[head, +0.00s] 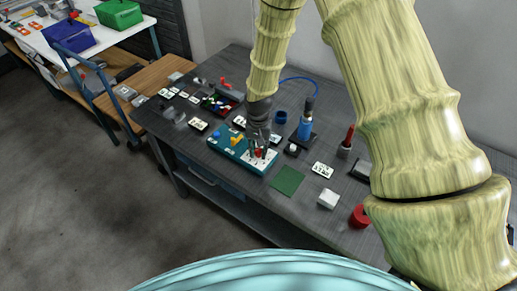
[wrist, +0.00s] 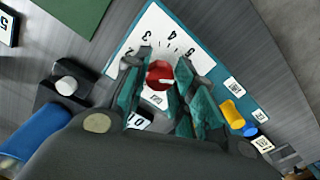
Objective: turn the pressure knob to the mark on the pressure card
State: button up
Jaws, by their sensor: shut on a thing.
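The red pressure knob (wrist: 160,73) sits on a white dial plate (wrist: 150,37) with black numbers and tick marks, on a teal panel (wrist: 214,57). In the head view the knob (head: 259,153) shows at the right part of the teal panel (head: 228,151). My gripper (wrist: 162,88) is down over the dial, its teal-padded fingers on both sides of the knob, shut on it. Part of the dial is hidden by the fingers, and the exact setting cannot be told. Several white cards lie about, one right of the panel (head: 322,170); I cannot tell which is the pressure card.
A yellow lever (head: 237,141) stands on the same panel. A blue bottle (head: 305,129) and a black block with a white knob (head: 292,149) stand close to my gripper. A green mat (head: 287,180), a white box (head: 328,199) and a red roll (head: 359,216) lie to the right.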

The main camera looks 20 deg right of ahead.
aim_at(259, 150)
jog(key=shift+n, duration=1.6)
jog(key=o, duration=1.1)
jog(key=shift+c, duration=0.2)
jog(key=shift+r, duration=0.1)
jog(key=shift+r, duration=0.6)
notch_tip(259, 150, up, 11)
jog(key=shift+f, duration=0.2)
jog(key=shift+r, duration=0.1)
